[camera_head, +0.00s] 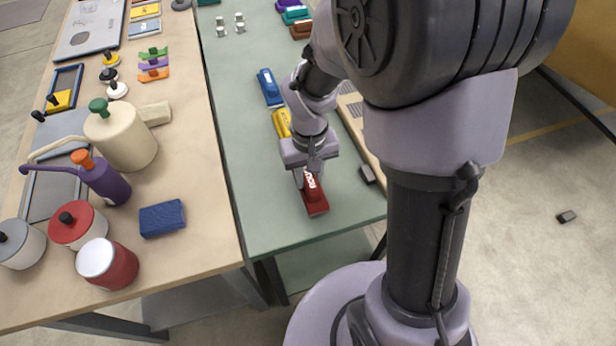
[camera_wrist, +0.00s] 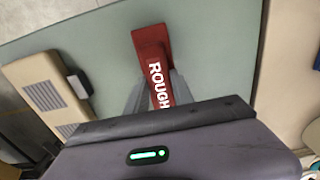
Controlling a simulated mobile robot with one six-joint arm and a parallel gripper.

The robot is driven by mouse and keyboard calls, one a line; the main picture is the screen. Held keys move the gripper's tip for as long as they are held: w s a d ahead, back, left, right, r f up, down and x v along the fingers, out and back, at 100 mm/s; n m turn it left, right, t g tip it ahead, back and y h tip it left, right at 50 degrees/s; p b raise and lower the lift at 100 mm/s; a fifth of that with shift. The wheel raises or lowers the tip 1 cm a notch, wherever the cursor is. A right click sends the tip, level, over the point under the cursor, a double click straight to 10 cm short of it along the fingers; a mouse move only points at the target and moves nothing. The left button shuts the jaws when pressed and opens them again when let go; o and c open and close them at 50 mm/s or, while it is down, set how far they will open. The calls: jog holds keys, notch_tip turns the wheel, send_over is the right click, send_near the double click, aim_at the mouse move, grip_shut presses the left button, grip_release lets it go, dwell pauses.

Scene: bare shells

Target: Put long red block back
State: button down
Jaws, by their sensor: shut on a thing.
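The long red block (camera_head: 314,196) carries white lettering that reads "ROUGH" in the wrist view (camera_wrist: 152,50). It is at the near end of the green table top (camera_head: 270,220). My gripper (camera_head: 309,176) is shut on the block, with a finger on each side of it in the wrist view (camera_wrist: 152,95). The gripper body hides one end of the block. I cannot tell whether the block touches the table. A yellow block (camera_head: 282,122) and a blue block (camera_head: 269,88) of similar shape lie farther back in a row on the green top.
A beige slotted board (camera_head: 352,115) lies right of the row, with a small dark block (camera_head: 367,174) by it. The wooden table (camera_head: 190,245) at left holds a blue sponge-like block (camera_head: 162,219), a cream canister (camera_head: 122,140) and several pots. The green top left of my gripper is clear.

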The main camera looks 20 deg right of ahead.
aim_at(309, 176)
jog(key=shift+f, duration=0.75)
jog(key=shift+r, duration=0.2)
jog(key=shift+f, duration=0.15)
jog(key=c, duration=1.1)
grip_release()
notch_tip(309, 176, up, 12)
jog(key=p, duration=0.6)
jog(key=s+a+r+m+t, duration=0.1)
jog(key=s+r+t, duration=0.1)
jog(key=s+r, duration=0.2)
jog(key=s+a+r+m+t+y, duration=0.1)
jog(key=s+r+m+t, duration=0.1)
jog(key=s+r, duration=0.2)
jog(key=s+a+r+m+t+y, duration=0.1)
jog(key=s+a+r, duration=0.1)
jog(key=s+r, duration=0.2)
jog(key=shift+s+r+t, duration=0.35)
jog(key=shift+r+t, duration=0.05)
jog(key=shift+r, duration=0.45)
